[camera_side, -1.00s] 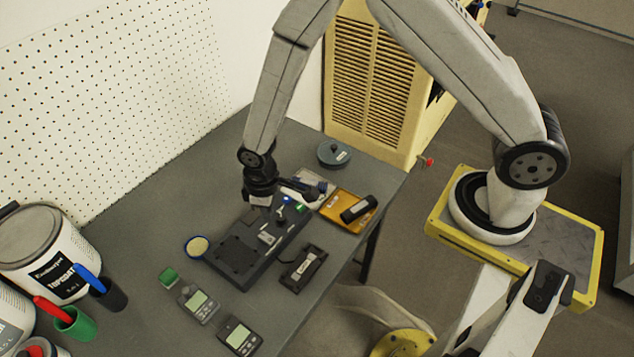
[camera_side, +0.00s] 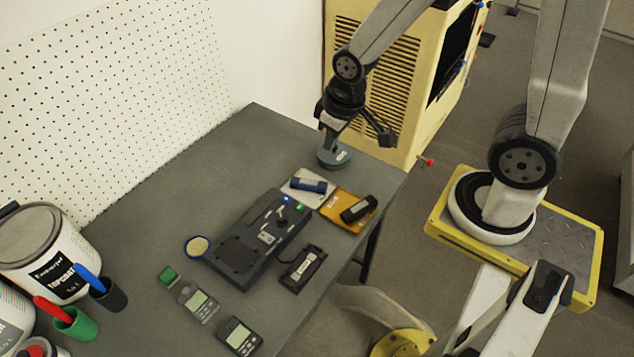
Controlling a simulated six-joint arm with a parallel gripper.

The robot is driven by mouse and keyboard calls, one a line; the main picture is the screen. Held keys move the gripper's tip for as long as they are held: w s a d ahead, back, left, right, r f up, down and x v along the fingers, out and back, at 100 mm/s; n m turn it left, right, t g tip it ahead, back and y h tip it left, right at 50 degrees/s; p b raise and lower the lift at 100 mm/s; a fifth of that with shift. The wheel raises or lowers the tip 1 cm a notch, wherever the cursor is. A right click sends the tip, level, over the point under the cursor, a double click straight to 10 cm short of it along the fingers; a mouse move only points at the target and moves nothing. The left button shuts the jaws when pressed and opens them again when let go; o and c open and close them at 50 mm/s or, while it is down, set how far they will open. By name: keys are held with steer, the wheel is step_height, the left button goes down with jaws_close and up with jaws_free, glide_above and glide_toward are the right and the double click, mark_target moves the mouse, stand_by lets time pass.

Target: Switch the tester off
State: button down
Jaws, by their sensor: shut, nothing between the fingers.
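The tester (camera_side: 238,250) is a long dark box lying diagonally on the grey bench. A blue light (camera_side: 287,199) and a green light (camera_side: 300,206) glow at its far right end. A small dark lever (camera_side: 281,216) stands up near those lights, beside a pale label. Which way it is set is too small to tell. My gripper (camera_side: 328,138) is shut and empty, pointing down over the round grey lidded disc (camera_side: 338,157) at the bench's back. It is clear of the tester. Its fingertips are small and hard to make out against the disc.
A blue cylinder (camera_side: 312,185) lies on a white tray, beside an orange tray (camera_side: 335,212) with a black part (camera_side: 359,209).

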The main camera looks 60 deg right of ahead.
steer(key=shift+s+d+r+m, duration=0.15)
steer(key=shift+s+d+r, duration=0.15)
steer(key=shift+s, duration=0.15)
steer(key=shift+s+d+r+m, duration=0.2)
steer(key=shift+s+d, duration=0.1)
steer(key=shift+s, duration=0.15)
steer(key=n+g, duration=0.2)
steer(key=n, duration=1.6)
glide_above(263, 235)
step_height(263, 235, down, 10)
steer(key=shift+f, duration=6.9)
